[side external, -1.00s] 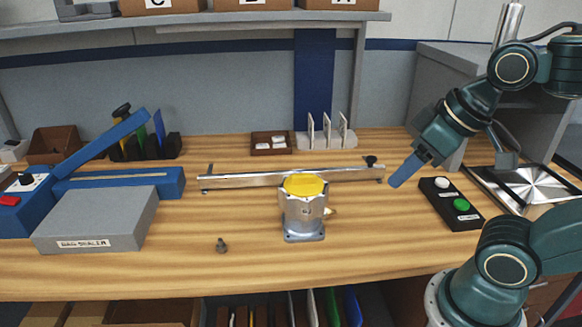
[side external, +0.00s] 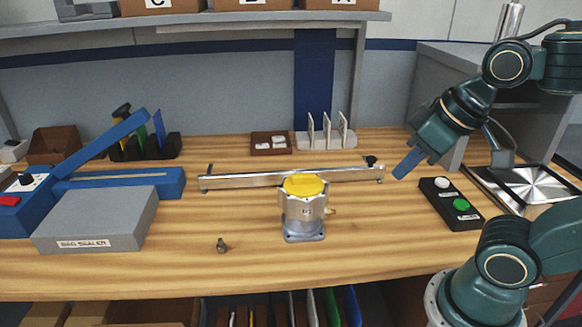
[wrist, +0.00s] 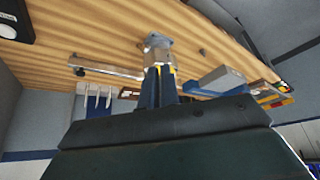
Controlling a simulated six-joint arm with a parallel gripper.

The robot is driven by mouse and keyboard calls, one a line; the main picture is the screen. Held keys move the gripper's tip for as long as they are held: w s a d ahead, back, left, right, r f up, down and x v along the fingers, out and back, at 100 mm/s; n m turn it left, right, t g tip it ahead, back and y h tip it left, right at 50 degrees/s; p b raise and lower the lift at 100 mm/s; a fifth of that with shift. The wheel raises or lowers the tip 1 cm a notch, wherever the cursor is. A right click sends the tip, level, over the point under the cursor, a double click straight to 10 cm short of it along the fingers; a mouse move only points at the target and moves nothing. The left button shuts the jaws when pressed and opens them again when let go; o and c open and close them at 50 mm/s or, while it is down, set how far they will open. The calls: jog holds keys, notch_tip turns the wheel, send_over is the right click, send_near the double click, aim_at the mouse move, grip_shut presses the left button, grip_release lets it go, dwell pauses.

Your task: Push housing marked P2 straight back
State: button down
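One metal housing with a yellow round cap (side external: 304,208) stands upright on the bench, in front of a long metal rail (side external: 230,182). A small mark on its front is too small to read surely. In the wrist view the housing (wrist: 157,46) shows just beyond my fingertips, which partly cover it.
A black button box (side external: 450,205) lies right of the housing. A small bolt (side external: 221,245) lies front left. A grey bag sealer (side external: 95,222) stands at left. A brown tray (side external: 271,143) and a white rack (side external: 325,138) stand behind the rail. The bench front is mostly clear.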

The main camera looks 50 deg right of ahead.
jog(key=w, duration=0.1)
jog(key=m+g, duration=0.5)
jog(key=m, duration=0.4)
send_near(308, 208)
jog(key=s+a, duration=0.4)
jog(key=shift+w+d, duration=0.15)
jog(key=shift+f, duration=0.15)
notch_tip(308, 208, down, 10)
jog(key=w+d, duration=0.2)
jog(key=d, duration=0.1)
jog(key=shift+w, duration=0.4)
